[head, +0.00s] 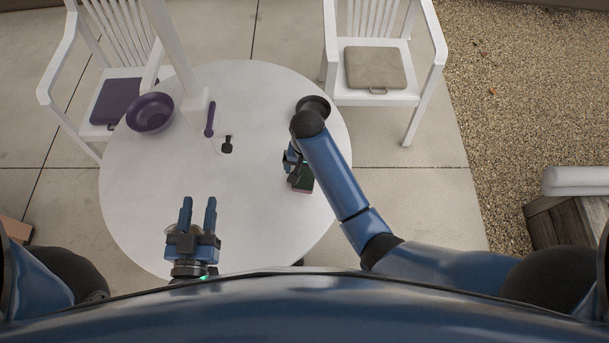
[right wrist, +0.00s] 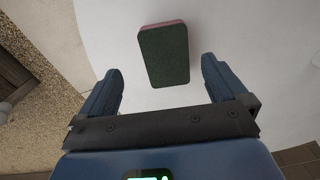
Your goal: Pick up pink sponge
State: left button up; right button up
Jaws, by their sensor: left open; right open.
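The pink sponge (right wrist: 164,56) lies on the white round table, with a dark green top face and a thin pink layer showing along its edge. In the head view the sponge (head: 304,181) is partly hidden by my right gripper. My right gripper (head: 292,160) is open above the table, close to the sponge. In the right wrist view its two fingers (right wrist: 158,85) are spread, and the sponge sits just beyond the tips, roughly between them, untouched. My left gripper (head: 199,207) is open and empty over the table's near left part.
The round table (head: 255,100) also holds a purple bowl (head: 151,113), a purple utensil (head: 210,119), a small black item (head: 227,145) and a white post at the back left. White chairs (head: 378,60) stand behind. The table's middle is clear.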

aim_at(304, 177)
jog(key=shift+w+a+f, duration=0.15)
jog(key=shift+a+f, duration=0.05)
jog(key=shift+f, duration=1.15)
jog(key=shift+w+a+f, duration=0.1)
jog(key=shift+a+f, duration=0.05)
jog(key=shift+f, duration=1.15)
jog(key=c, duration=1.1)
